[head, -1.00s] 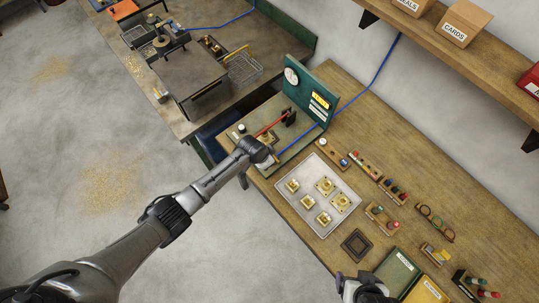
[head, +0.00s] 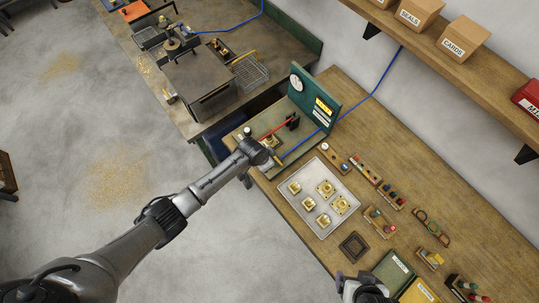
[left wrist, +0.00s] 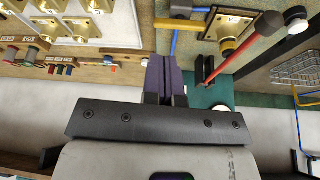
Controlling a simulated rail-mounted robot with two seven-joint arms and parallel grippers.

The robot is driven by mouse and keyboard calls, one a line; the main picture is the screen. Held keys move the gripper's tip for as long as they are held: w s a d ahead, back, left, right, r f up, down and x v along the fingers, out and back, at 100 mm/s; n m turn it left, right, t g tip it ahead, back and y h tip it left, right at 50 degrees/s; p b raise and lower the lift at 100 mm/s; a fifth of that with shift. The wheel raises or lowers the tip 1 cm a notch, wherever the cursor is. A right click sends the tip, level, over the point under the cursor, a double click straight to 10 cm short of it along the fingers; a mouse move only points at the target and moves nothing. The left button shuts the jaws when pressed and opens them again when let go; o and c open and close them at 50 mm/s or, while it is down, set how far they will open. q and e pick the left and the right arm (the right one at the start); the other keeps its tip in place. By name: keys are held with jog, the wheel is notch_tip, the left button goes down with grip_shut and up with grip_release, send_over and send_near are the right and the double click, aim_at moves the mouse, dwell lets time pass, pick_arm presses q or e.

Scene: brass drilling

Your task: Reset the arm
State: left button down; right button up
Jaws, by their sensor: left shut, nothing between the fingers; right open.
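My left arm reaches in from the left in the head view. Its gripper (head: 248,182) hangs just in front of the green test stand's near edge, left of the tray. In the left wrist view its purple fingers (left wrist: 166,78) are closed together with nothing between them. The stand (head: 318,106) has a gauge, a yellow display and a red-handled lever (head: 275,130). A brass part (left wrist: 229,32) sits in the stand beside the red handle. My right gripper (head: 362,287) is at the bottom edge of the head view, partly cut off, apart from the tray.
A pale tray (head: 310,226) holds several brass parts. Small racks with coloured pieces, a dark square holder (head: 354,246) and green and yellow folders (head: 394,271) lie to its right. A shelf with boxes (head: 415,14) is above. Open floor lies left.

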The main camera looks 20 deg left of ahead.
dwell(0.3)
pick_arm(q)
notch_tip(320, 180, up, 16)
jog(key=w+n+t+y, duration=0.2)
jog(key=s+a+r+n+t, duration=0.2)
jog(key=s+a+r, duration=0.1)
jog(key=s+r, duration=0.5)
jog(key=s+a+n, duration=0.2)
jog(key=s+a, duration=0.2)
jog(key=s, duration=0.7)
jog(key=s+f+g, duration=0.1)
jog(key=s+f, duration=0.3)
jog(key=s, duration=0.3)
jog(key=s+a+f+g, duration=0.1)
jog(key=s+f+g, duration=0.1)
jog(key=s+f, duration=0.2)
jog(key=s, duration=0.2)
jog(key=shift+s+a+f+g+y, duration=0.25)
jog(key=shift+s+a+g+y, duration=0.05)
jog(key=shift+s+y, duration=0.1)
